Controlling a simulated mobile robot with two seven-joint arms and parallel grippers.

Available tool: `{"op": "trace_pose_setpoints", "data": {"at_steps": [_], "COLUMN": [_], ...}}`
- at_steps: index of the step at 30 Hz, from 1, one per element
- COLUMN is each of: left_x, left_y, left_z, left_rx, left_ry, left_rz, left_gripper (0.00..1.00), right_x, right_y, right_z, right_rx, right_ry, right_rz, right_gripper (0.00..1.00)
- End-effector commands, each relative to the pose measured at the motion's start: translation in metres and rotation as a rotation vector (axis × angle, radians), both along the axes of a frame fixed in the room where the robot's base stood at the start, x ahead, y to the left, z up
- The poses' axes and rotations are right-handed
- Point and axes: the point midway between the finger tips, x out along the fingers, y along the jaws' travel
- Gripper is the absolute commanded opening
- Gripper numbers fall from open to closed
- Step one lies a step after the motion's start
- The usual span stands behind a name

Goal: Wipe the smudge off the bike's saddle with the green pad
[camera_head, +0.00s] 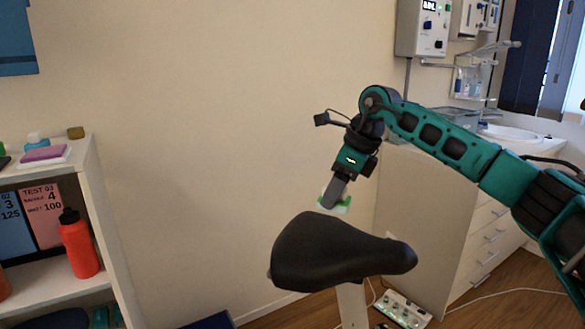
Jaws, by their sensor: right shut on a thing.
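The bike's saddle (325,255) is black and stands on a light post in the lower middle, its narrow end pointing right. My right gripper (333,197) points down over the saddle's far edge and is shut on the green pad (345,206), which shows as a small green and whitish edge beside the fingers. The pad is close to the saddle's top; I cannot tell whether they touch. I cannot make out a smudge on the visible part of the saddle. My left gripper is out of view.
A white shelf (103,230) at left holds a red bottle (80,245) and has a purple and white item (45,153) on top. A drawer cabinet (490,235) with a sink (510,132) stands at right. A box with lights (403,310) lies on the floor.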

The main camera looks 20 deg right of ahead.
Motion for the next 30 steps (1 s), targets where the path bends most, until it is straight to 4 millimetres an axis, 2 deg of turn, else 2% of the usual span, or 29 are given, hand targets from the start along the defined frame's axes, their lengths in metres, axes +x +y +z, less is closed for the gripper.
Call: {"op": "trace_pose_setpoints", "data": {"at_steps": [1,3,9,26,30], "left_x": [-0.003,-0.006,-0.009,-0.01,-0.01], "left_y": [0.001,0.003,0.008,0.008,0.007], "left_z": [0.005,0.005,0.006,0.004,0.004], "left_rx": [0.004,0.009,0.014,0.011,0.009], "left_ry": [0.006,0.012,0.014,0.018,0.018], "left_rz": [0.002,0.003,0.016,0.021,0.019], "left_gripper": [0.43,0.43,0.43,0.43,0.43], "right_x": [0.0,-0.001,-0.001,-0.002,-0.005], "right_y": [0.001,0.002,0.003,0.003,0.012], "right_z": [0.009,0.016,0.026,0.025,0.019], "right_rx": [0.0,0.0,0.0,0.0,0.0], "right_ry": [0.0,0.0,0.0,-0.001,0.001], "right_rz": [0.001,0.002,0.003,0.006,0.09], "right_gripper": [0.24,0.24,0.24,0.24,0.24]}}
